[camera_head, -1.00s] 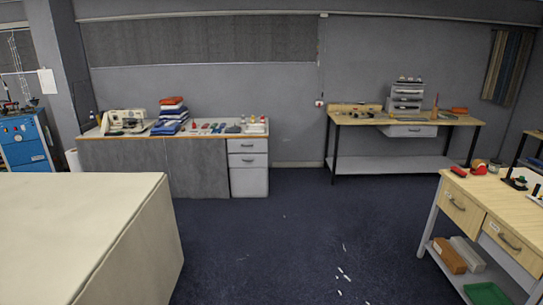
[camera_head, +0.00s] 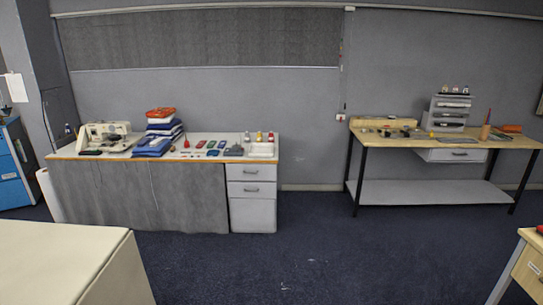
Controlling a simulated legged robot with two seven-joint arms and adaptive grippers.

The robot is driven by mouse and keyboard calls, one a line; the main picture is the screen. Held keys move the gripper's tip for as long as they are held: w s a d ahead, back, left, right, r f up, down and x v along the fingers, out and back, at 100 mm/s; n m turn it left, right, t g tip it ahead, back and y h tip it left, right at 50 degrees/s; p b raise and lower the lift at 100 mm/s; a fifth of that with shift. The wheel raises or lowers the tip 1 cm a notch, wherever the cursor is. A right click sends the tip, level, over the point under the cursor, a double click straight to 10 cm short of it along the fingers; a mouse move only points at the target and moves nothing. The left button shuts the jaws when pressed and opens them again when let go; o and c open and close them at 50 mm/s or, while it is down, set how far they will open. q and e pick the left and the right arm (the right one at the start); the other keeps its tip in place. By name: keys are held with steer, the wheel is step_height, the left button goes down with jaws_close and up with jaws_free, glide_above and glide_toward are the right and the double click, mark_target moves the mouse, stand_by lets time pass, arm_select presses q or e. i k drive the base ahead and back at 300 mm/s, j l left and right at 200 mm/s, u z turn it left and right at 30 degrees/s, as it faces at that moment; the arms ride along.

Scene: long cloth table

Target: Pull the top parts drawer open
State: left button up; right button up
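A white drawer pedestal (camera_head: 251,214) stands under the right end of the sewing table, with its top drawer (camera_head: 251,173) and second drawer (camera_head: 251,190) both shut. A grey stacked unit (camera_head: 449,113) with several tiers stands on the back-right workbench. A single pale drawer (camera_head: 452,155) hangs under that workbench and looks shut. I cannot tell from the view which of these is the parts drawer. Neither of my grippers shows in the head view.
A cream table (camera_head: 60,262) fills the near left corner. The sewing table (camera_head: 130,195) and the back-right workbench (camera_head: 430,141) stand along the far wall. A wooden bench (camera_head: 527,268) is cut off at the right edge. Dark blue floor (camera_head: 300,255) lies open between them.

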mark_target(235, 172)
steer(key=i, duration=2.25)
